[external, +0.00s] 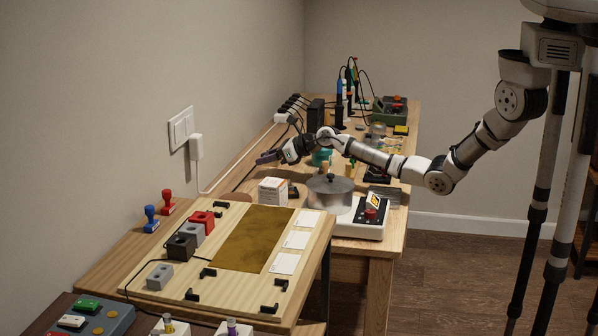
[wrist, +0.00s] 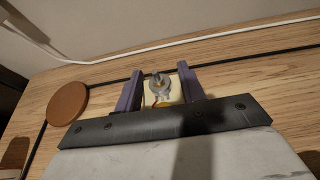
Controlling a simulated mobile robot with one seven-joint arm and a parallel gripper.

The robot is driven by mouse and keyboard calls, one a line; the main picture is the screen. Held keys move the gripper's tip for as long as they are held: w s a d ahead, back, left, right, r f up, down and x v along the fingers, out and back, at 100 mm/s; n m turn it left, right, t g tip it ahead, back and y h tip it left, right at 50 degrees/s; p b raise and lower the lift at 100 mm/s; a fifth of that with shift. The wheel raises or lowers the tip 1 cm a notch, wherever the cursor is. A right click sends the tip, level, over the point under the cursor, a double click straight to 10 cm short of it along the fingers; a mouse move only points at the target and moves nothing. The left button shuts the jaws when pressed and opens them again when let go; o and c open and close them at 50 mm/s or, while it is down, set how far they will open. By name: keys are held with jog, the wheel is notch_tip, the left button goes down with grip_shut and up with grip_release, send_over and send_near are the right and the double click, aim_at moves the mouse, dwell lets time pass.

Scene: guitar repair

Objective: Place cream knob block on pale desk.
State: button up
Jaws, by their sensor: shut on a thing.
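My gripper (wrist: 160,84) has two purple fingers closed on the sides of a small cream knob block (wrist: 162,98) with a grey metal knob on top. In the external view my gripper (external: 268,157) reaches left over the far wooden bench, near the wall; the block cannot be made out there. In the wrist view, wood grain lies beneath and beyond the block; its exact height above the wood cannot be told. The pale desk (external: 172,292) stands in the foreground of the external view, with a brown mat (external: 252,238) on it.
A white box (external: 272,191), a lidded metal pot (external: 330,196) and a white device (external: 362,222) stand between my gripper and the pale desk. Grey, black and red blocks and black brackets occupy parts of the desk. A brown disc (wrist: 68,103) and cables lie near my gripper.

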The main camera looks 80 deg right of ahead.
jog(key=shift+f, duration=1.9)
jog(key=shift+f, duration=0.1)
jog(key=shift+f, duration=0.15)
jog(key=o, duration=1)
jog(key=shift+o, duration=0.3)
jog(key=shift+s+r, duration=0.15)
jog(key=shift+r, duration=0.15)
jog(key=v, duration=1.1)
jog(key=shift+s+r+b, duration=0.2)
jog(key=shift+s+b, duration=0.1)
jog(key=shift+b, duration=0.1)
